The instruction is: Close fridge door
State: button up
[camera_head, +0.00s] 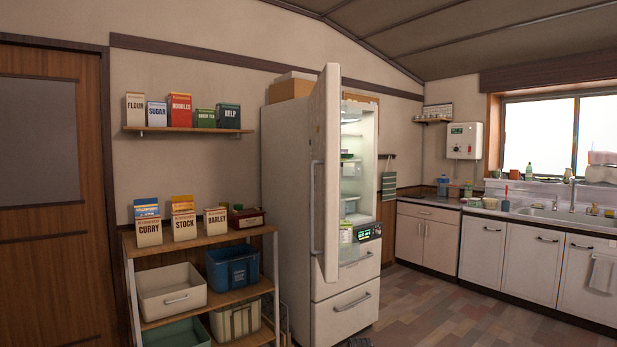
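A tall white fridge (288,170) stands against the back wall, right of the shelf rack. Its upper door (327,110) is swung wide open toward me and shows nearly edge-on. The vertical door handle (317,207) is on the left face of the door. The lit interior (352,150) shows shelves with items on the right of the door. Two lower drawers (345,305) are shut. My gripper is not in view.
A shelf rack (200,240) with boxes and bins stands left of the fridge. A wall shelf (188,130) is above it. A kitchen counter (525,218) with a sink runs along the right. The tiled floor (430,310) in front of the counter is clear. A dark object shows at the bottom edge.

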aim_at(326, 121)
jog(key=i+u, duration=0.15)
jog(key=i, duration=0.8)
